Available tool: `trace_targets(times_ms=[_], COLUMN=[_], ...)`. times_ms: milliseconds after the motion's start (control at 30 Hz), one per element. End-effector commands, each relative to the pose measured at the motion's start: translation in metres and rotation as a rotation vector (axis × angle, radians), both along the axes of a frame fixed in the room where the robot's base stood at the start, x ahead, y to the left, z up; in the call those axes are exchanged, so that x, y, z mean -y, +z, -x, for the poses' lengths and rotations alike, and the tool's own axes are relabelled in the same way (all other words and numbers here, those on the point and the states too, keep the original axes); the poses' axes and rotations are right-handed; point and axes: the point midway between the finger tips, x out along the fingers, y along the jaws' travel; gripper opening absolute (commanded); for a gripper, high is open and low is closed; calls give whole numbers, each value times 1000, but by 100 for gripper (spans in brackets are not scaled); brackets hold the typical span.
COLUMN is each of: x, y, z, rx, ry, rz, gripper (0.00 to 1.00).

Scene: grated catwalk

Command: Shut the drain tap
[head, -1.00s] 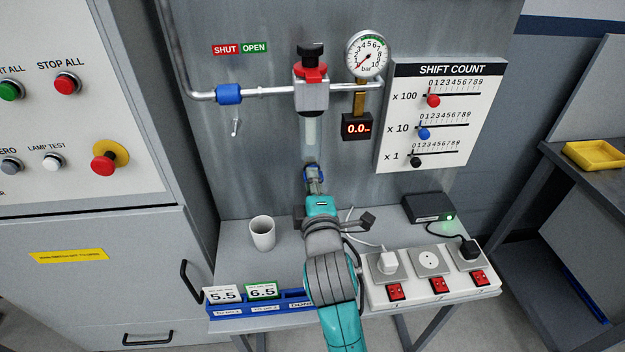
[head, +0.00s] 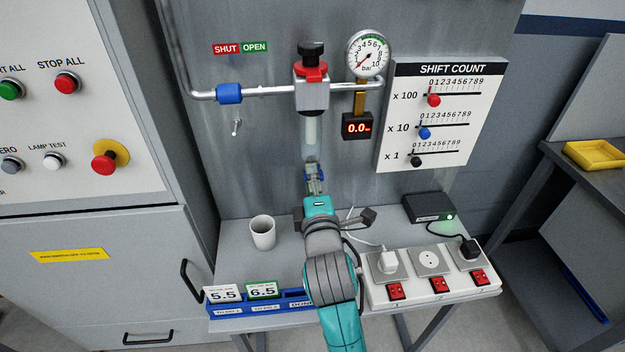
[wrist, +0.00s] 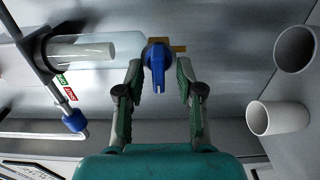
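The drain tap's blue lever (wrist: 157,66) sits on a brass stub (wrist: 179,47) at the end of the clear filter bowl (wrist: 105,50). In the wrist view the lever points toward my palm. My gripper (wrist: 158,72) is open, with one finger on each side of the lever and a gap on both sides. In the head view my gripper (head: 313,168) is just below the clear bowl (head: 311,130), and the tap is mostly hidden by the fingers. A SHUT/OPEN label (head: 240,48) is on the panel, upper left.
A white cup (head: 262,232) stands on the bench left of my arm; the wrist view shows two cup shapes, one perhaps a reflection. A blue card tray (head: 270,309), a socket strip (head: 430,290) and a black box (head: 429,207) are also there. A gauge (head: 368,55) is above.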

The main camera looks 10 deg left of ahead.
Motion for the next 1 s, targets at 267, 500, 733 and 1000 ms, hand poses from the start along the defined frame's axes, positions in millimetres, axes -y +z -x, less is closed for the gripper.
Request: trace_targets(times_ms=[267,500,733,1000], x=[1,8,21,31], y=[1,0,-1,0], z=[1,29,73,108], rx=[2,1,0,0], ry=[-1,0,2,1], rz=[-2,0,-1,0], gripper=[38,38,38,38])
